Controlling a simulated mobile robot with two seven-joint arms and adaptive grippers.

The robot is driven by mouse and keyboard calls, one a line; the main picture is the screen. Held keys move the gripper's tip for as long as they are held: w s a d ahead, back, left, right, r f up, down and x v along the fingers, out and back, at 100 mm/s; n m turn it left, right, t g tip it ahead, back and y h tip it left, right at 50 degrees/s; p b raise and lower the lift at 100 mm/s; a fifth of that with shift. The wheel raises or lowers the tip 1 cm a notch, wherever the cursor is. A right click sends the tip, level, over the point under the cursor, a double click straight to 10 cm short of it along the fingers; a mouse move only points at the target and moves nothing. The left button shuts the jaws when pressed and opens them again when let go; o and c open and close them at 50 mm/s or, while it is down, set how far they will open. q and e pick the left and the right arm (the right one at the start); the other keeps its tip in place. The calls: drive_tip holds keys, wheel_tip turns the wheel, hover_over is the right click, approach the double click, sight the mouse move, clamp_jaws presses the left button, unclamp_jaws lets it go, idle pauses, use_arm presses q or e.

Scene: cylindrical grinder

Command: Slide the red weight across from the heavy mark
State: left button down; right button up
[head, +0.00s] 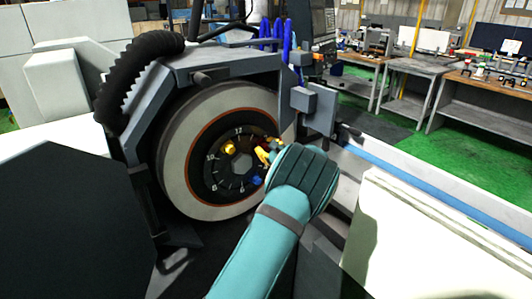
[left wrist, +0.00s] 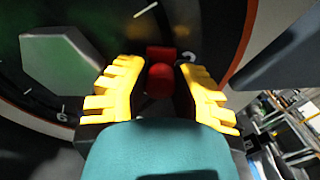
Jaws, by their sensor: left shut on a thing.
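The red weight (left wrist: 160,80) is a small block with a round knob, on the dark numbered dial close to the 3 mark in the left wrist view. My left gripper (left wrist: 158,66) has a yellow finger on each side of it and is shut on it. In the head view my left gripper (head: 264,155) is at the right side of the dial (head: 219,172), and the weight is mostly hidden behind it. A yellow weight (head: 230,148) and a blue weight (head: 257,181) are also on the dial. I cannot make out a heavy mark. My right gripper is not in view.
The grey grinding wheel (head: 178,155) surrounds the dial under a grey guard (head: 222,62). A ribbed black hose (head: 128,85) is at upper left. A grey block (head: 303,100) stands right of the wheel, near my wrist. A grey hexagonal piece (left wrist: 65,62) shows near the dial's middle.

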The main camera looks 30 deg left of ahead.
use_arm(q)
drive_tip(key=shift+s+a+r, duration=0.15)
drive_tip(key=shift+r, duration=0.3)
drive_tip(key=c, duration=0.7)
unclamp_jaws()
drive_tip(key=shift+f, duration=0.1)
drive_tip(key=shift+c, duration=0.2)
drive_tip(key=shift+f, duration=0.2)
